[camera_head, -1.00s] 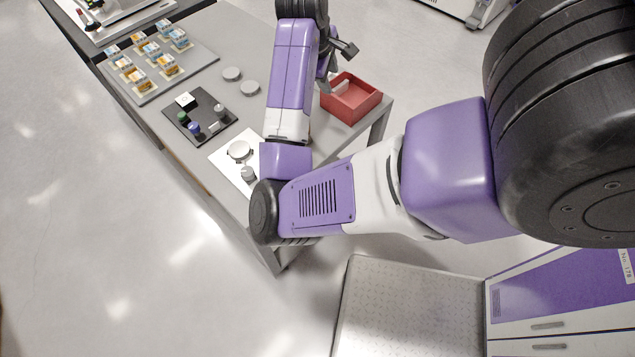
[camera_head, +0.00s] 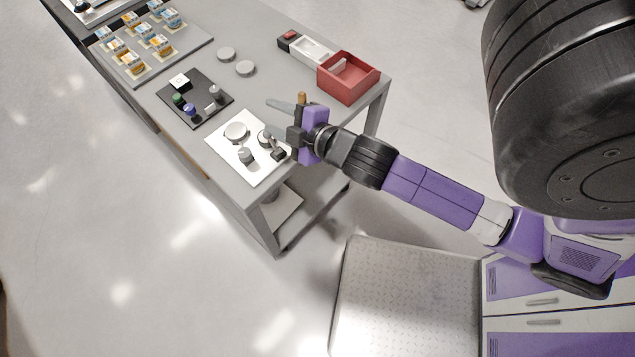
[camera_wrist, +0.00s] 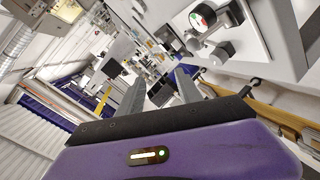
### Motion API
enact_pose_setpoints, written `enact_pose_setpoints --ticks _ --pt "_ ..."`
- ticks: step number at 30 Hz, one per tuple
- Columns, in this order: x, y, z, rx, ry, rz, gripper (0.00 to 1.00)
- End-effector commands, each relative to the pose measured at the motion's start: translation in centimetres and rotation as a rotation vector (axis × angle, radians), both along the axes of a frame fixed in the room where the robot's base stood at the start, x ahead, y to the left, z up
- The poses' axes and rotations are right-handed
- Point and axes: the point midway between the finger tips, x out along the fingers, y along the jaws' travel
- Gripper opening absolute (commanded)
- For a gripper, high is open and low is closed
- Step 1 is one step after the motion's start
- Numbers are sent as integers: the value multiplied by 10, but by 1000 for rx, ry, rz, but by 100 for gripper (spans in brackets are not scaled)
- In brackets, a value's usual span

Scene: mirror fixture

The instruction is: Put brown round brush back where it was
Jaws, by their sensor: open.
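My gripper (camera_head: 271,127) is open, with nothing visible between its fingers. It is over the right side of the white panel (camera_head: 222,146), pointing left in the head view. Both fingers also show apart in the wrist view (camera_wrist: 158,90). A small tan-brown upright piece (camera_head: 301,97) shows just behind my gripper. It may be the brown round brush, but its lower part is hidden and I cannot tell for sure. No brush shows clearly in the wrist view.
The white panel carries round metal fixtures (camera_head: 236,131). A board of small boxes (camera_head: 150,48) lies farther back.

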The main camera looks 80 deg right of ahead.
Motion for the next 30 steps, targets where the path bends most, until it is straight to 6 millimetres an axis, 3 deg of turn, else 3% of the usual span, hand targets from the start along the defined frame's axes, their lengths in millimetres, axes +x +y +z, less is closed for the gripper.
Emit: enact_pose_setpoints --ticks 1,6,9,12,18,30 --pt "-13 29 -7 70 -17 51 42" --pt "-55 120 -7 368 -118 171 42" --pt "-84 164 3 559 -174 200 42" --pt "-107 196 18 725 -222 200 42" --pt "-133 225 41 920 -288 177 42" --pt "-136 228 45 949 -300 172 42"
